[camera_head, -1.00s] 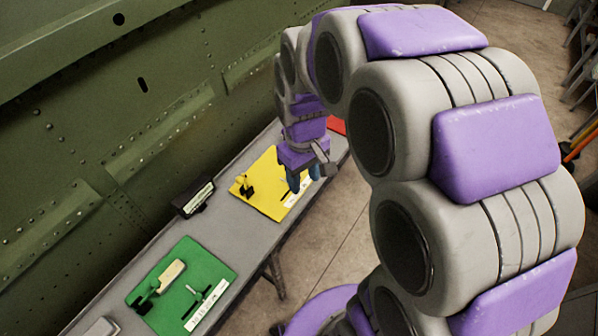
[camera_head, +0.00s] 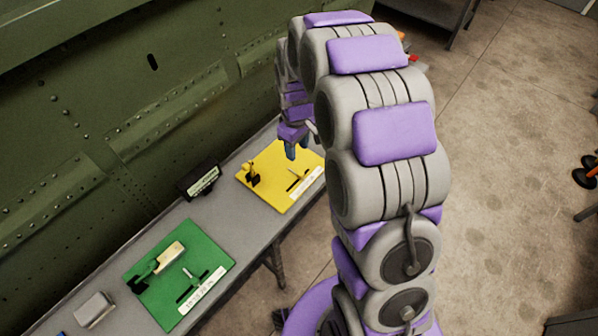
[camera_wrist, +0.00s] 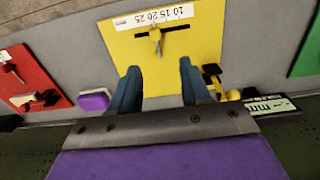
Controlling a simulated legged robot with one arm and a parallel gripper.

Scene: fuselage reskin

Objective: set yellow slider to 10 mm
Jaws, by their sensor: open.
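The yellow board (camera_head: 272,199) lies flat on the long grey table, with a dark slot and a printed scale along one edge. In the wrist view the yellow board (camera_wrist: 160,62) is ahead of my fingers. In the head view my gripper (camera_head: 291,151) points down over the board's far part.
A yellow and black clamp-like part (camera_head: 251,174) stands on the board's left side. A black display box (camera_head: 198,179) is by the fuselage wall. A green board (camera_head: 207,246) lies nearer, and a red board (camera_wrist: 30,80) shows in the wrist view.

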